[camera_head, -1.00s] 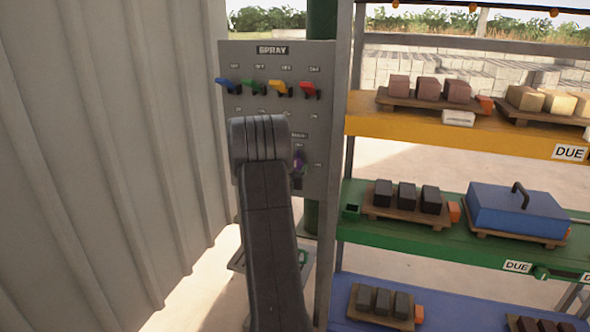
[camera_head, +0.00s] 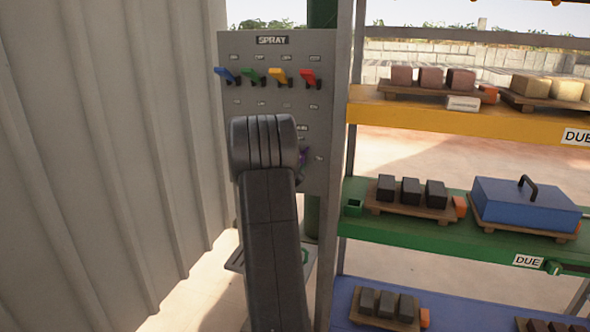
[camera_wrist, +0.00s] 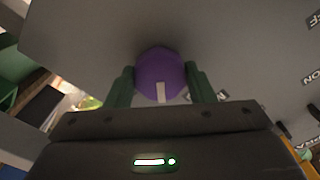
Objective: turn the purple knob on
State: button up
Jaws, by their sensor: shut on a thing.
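The purple knob (camera_wrist: 158,65) sits on the grey spray panel (camera_wrist: 90,25) in the wrist view. Its white pointer mark points toward the bottom of that picture. My gripper (camera_wrist: 161,77) has its green fingers on both sides of the knob and is shut on it. In the head view only a sliver of the knob (camera_head: 304,155) shows beside my arm, low on the panel (camera_head: 240,55). My fingers are hidden behind my arm there. The labels around the knob are too small or cut off to read surely.
Blue (camera_head: 226,75), green (camera_head: 253,75), yellow (camera_head: 279,76) and red (camera_head: 309,78) levers stand in a row above on the panel. A corrugated wall (camera_head: 100,150) is on the left. Shelves (camera_head: 420,113) with block trays and a blue lidded box (camera_head: 520,205) are on the right.

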jog(key=shift+f+m+b, duration=0.1)
jog(key=shift+m+b, duration=2.85)
jog(key=shift+m, duration=1.75)
jog(key=o, duration=1)
jog(key=shift+c, duration=0.2)
jog(key=v, duration=1.4)
jog(key=shift+w, duration=0.1)
